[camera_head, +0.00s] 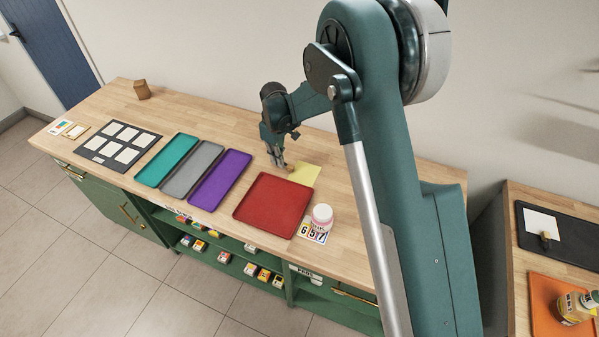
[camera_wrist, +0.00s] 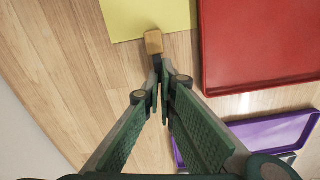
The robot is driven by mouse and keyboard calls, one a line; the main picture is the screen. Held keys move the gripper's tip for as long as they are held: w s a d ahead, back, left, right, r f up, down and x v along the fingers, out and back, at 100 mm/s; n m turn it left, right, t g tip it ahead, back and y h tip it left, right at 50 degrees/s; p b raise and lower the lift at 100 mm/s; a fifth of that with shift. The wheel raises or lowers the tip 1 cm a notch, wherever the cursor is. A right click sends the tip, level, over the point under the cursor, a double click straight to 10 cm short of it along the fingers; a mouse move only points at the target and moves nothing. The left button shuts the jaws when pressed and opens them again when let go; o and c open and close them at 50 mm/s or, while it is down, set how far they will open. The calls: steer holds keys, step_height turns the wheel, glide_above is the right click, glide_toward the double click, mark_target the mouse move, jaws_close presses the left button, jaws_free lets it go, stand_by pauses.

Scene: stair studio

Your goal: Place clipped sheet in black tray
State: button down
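A yellow sheet (camera_head: 305,174) lies on the wooden worktop behind the red tray, and it also shows in the wrist view (camera_wrist: 150,14). A small wooden clip (camera_wrist: 153,41) sits on the sheet's near edge in the wrist view. My gripper (camera_wrist: 160,72) has its fingertips drawn close together at the clip's near end and looks shut on it. It also shows in the head view (camera_head: 277,163), low over the worktop. The black tray (camera_head: 531,243) is on a separate table at the right, holding a white sheet (camera_head: 541,223) with a dark clip (camera_head: 546,237).
The red tray (camera_head: 272,204) is close beside the yellow sheet. Purple (camera_head: 220,180), grey (camera_head: 193,170) and teal (camera_head: 167,160) trays line up to its left. A pink-white jar (camera_head: 322,217) stands at its right. A bottle (camera_head: 574,307) stands on an orange mat (camera_head: 545,292).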

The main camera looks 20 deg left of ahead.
steer(key=shift+r, duration=0.2)
step_height(320, 180, up, 10)
steer(key=shift+f, duration=0.15)
stand_by(0.5)
steer(key=shift+w+d, duration=0.1)
stand_by(0.9)
